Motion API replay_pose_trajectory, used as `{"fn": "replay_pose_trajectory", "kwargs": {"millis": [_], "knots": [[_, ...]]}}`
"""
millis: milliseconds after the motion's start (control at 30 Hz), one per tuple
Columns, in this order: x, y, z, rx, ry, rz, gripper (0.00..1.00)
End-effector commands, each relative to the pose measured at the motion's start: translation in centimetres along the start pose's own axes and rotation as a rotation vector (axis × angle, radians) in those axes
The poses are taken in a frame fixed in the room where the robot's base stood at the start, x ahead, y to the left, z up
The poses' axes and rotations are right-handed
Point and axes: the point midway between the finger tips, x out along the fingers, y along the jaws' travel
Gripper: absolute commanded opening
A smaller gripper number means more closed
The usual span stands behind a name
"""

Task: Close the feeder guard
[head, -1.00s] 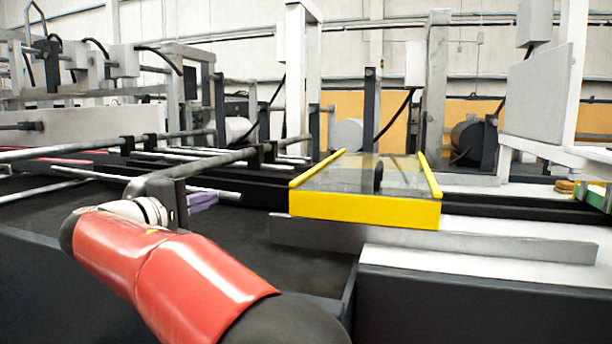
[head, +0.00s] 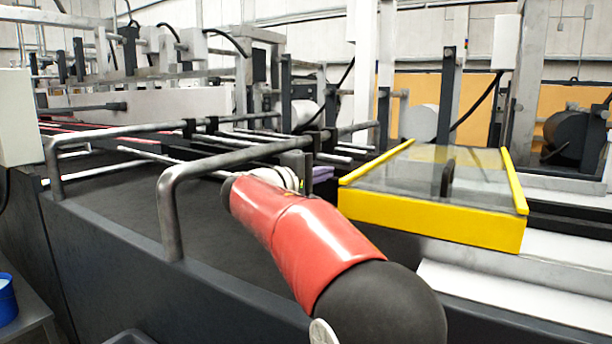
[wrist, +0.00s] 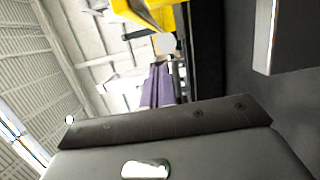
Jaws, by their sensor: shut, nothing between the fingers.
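The feeder guard is a clear panel in a yellow frame (head: 430,222), right of centre in the head view. It lies nearly flat over the feeder, with a small dark handle (head: 447,180) on the panel. I cannot tell whether its front edge is fully seated. Yellow framing (wrist: 172,17) also shows at the top of the wrist view. My gripper (head: 323,174) has purple fingers and is just left of the guard's left rail, mostly hidden behind my red arm. In the wrist view, the purple fingers (wrist: 158,86) are together and empty, pointing toward the yellow framing.
A bent grey rail (head: 168,215) stands left of my arm, over the dark feeder bed (head: 110,200). Grey and white ledges (head: 480,295) run in front of the guard. Upright posts (head: 450,95) stand behind it. A blue container (head: 7,300) is at the lower left.

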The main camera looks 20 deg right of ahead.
Motion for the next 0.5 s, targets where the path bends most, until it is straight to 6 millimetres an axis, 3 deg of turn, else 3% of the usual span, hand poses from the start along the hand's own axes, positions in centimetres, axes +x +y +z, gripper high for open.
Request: {"fn": "replay_pose_trajectory", "kwargs": {"millis": [200,500], "knots": [[0.8,0.1,3.0,0.001,-0.001,0.001,0.00],[1.0,0.0,3.9,0.000,0.001,0.001,0.00]]}}
